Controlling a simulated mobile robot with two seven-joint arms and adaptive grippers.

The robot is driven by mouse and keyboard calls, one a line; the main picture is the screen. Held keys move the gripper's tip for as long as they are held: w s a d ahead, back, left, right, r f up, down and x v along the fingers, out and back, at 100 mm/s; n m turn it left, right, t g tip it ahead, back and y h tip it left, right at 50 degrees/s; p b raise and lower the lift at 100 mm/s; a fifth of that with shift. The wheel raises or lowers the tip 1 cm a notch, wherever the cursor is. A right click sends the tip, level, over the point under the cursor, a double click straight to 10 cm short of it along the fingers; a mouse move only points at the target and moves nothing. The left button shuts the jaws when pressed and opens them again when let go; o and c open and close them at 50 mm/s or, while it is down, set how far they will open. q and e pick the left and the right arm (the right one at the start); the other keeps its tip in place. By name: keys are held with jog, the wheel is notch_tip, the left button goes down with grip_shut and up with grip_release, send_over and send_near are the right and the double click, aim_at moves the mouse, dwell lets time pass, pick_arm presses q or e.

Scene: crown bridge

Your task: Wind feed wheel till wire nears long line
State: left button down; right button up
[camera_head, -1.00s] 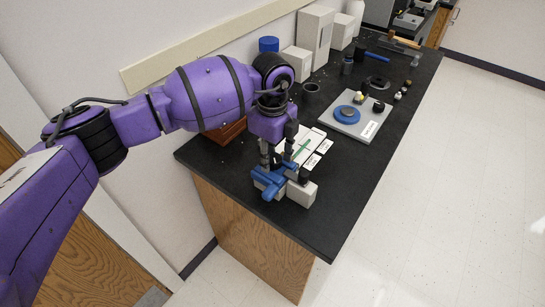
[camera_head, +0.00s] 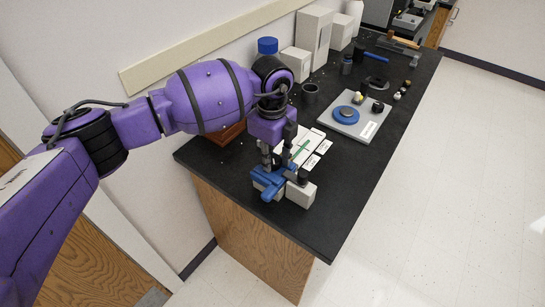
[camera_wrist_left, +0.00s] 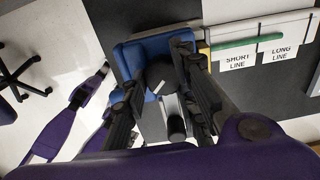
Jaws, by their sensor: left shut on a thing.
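The feed wheel (camera_wrist_left: 160,76) is a dark round knob with a white mark, on a blue feeder (camera_head: 270,192) near the table's front end. My left gripper (camera_head: 276,170) points down over the feeder. In the left wrist view its fingers (camera_wrist_left: 158,80) are shut on the wheel, one on each side. A green wire (camera_wrist_left: 248,43) runs from the feeder across a white board (camera_wrist_left: 225,10). Its tip lies above the "LONG LINE" label (camera_wrist_left: 280,52), past the "SHORT LINE" label (camera_wrist_left: 238,60). The printed lines themselves are hard to make out. My right gripper is not in view.
A pale block (camera_head: 301,195) with a dark knob adjoins the feeder. A grey tray (camera_head: 371,124) with a blue disc (camera_head: 346,115) lies farther along the black table (camera_head: 330,215).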

pick_arm(q)
jog(key=shift+s+a+m+p, duration=0.1)
jog(key=shift+a+m+p, duration=0.15)
jog(key=shift+m, duration=0.65)
jog(key=m, duration=0.2)
jog(key=shift+m+p, duration=0.3)
jog(key=shift+p, duration=0.1)
jog(key=m, duration=0.4)
jog(key=shift+w+a+f+m+p, duration=0.1)
jog(key=shift+w+m+p, duration=0.1)
jog(key=shift+m+p, duration=0.1)
jog(key=m, duration=0.6)
jog(key=shift+w+a, duration=0.1)
jog(key=shift+w, duration=0.1)
jog(key=m, duration=0.3)
jog(key=shift+w+m, duration=0.15)
jog(key=shift+m, duration=0.25)
jog(key=shift+w+m, duration=0.1)
jog(key=shift+m, duration=0.2)
jog(key=c, duration=1.6)
grip_release()
jog(key=shift+o, duration=0.3)
